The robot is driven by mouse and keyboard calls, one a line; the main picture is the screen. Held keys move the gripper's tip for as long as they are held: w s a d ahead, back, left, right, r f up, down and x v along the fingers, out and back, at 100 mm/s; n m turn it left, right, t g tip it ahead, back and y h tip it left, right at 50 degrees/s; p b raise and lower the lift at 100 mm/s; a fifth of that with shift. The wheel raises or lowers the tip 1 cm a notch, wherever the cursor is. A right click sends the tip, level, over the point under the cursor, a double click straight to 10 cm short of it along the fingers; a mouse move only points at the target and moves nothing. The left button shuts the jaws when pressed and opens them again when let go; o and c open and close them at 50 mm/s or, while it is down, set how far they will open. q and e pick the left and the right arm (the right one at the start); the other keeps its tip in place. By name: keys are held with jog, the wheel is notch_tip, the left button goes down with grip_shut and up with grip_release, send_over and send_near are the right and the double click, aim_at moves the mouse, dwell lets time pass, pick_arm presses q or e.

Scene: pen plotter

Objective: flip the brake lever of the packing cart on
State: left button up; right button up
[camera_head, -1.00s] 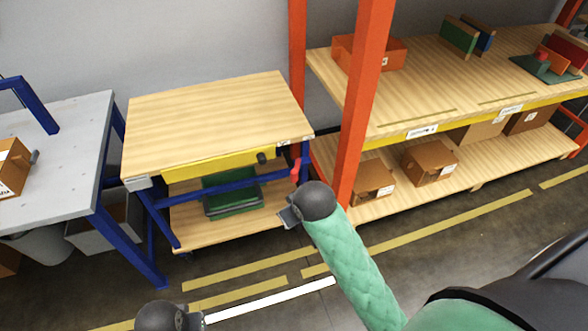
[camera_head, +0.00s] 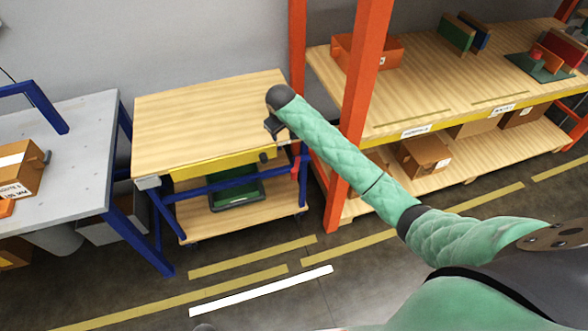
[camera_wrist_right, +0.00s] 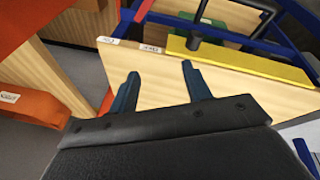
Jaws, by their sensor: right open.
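The packing cart has a light wooden top (camera_head: 200,115), a blue frame and a yellow front panel (camera_head: 222,165) with a black knob (camera_head: 264,156). The red brake lever (camera_head: 295,165) is at its right front corner, partly behind my arm; a red piece that looks like it (camera_wrist_right: 144,10) shows at the top edge in the right wrist view. My right gripper (camera_head: 271,130) is open and empty above the cart top's front right part, apart from the lever. Its two blue fingers (camera_wrist_right: 160,72) are spread in the wrist view. Only a dark sliver of my left gripper (camera_head: 203,327) shows at the bottom edge.
An orange rack post (camera_head: 358,110) stands close right of the cart, beside shelves with boxes. A grey table (camera_head: 75,150) with a carton (camera_head: 20,170) stands at left. A green crate (camera_head: 235,190) sits on the cart's lower shelf. The floor in front is clear.

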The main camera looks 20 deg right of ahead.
aim_at(294, 170)
jog(key=d+f+g, duration=0.1)
jog(key=f, duration=0.3)
jog(key=s+d+f+m+g, duration=0.1)
jog(key=d+f, duration=0.1)
jog(key=f, duration=0.3)
jog(key=s+d+f+m+g, duration=0.1)
jog(key=f, duration=0.4)
jog(key=shift+d+f+g+y, duration=0.15)
jog(key=shift+g+y, duration=0.15)
jog(key=shift+f+m, duration=0.15)
jog(key=shift+m, duration=0.25)
jog(key=shift+a+m, duration=0.25)
jog(key=shift+m, duration=0.05)
pick_arm(q)
jog(key=s+a+f+t+p, duration=0.1)
jog(key=s+a+f, duration=0.1)
jog(key=s+f, duration=0.5)
jog(key=s+a+f+t+p, duration=0.1)
jog(key=s+a+f+t, duration=0.1)
jog(key=s+f, duration=0.6)
jog(key=shift+s+h+p, duration=0.3)
jog(key=shift+s+p, duration=0.05)
jog(key=shift+s, duration=0.25)
pick_arm(e)
jog(key=shift+s+f, duration=0.1)
jog(key=shift+f, duration=3.8)
pick_arm(q)
jog(key=shift+d, duration=0.1)
pick_arm(e)
jog(key=shift+c, duration=0.4)
